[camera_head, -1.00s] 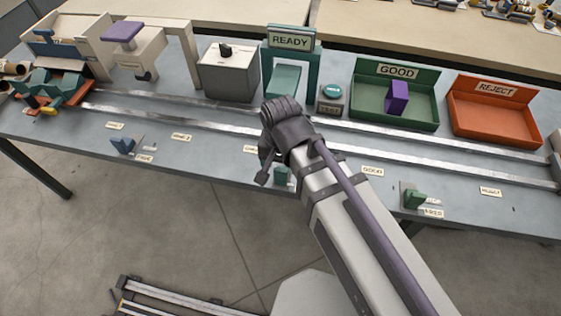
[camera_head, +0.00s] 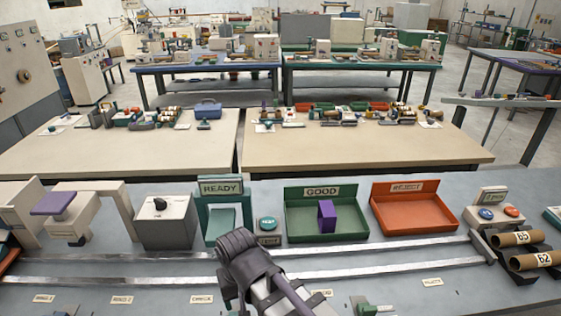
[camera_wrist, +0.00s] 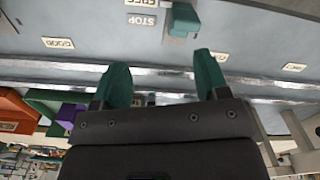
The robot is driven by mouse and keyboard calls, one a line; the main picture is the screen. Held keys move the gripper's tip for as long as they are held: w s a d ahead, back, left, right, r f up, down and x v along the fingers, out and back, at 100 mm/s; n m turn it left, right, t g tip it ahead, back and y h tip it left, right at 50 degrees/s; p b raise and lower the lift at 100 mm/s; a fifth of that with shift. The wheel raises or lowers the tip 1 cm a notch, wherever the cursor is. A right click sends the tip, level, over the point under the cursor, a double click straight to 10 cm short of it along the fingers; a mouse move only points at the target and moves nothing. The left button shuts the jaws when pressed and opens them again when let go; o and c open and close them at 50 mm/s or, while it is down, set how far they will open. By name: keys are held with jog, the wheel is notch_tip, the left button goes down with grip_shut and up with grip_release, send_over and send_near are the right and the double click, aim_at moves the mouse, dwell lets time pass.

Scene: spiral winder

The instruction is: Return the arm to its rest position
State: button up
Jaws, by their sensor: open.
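My gripper (camera_wrist: 162,78) is open and empty in the wrist view, its two green fingers spread apart over the grey bench. In the head view my arm comes up from the bottom middle, with its dark wrist in front of the bench's rails. The gripper's fingers are largely hidden there. A purple piece (camera_head: 326,216) stands in the green GOOD tray (camera_head: 297,232), apart from my gripper. It also shows at the left of the wrist view (camera_wrist: 68,114).
Metal rails (camera_head: 390,271) cross the bench. Cardboard tubes (camera_head: 515,238) lie at right. A green block (camera_wrist: 184,18) stands near the STOP label.

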jog(key=w+d+m, duration=0.2)
jog(key=w+d, duration=0.1)
jog(key=d, duration=1.1)
jog(key=w+d+m, duration=0.2)
jog(key=w+d, duration=0.1)
jog(key=d, duration=1)
jog(key=shift+d+m, duration=0.3)
jog(key=shift+d, duration=0.05)
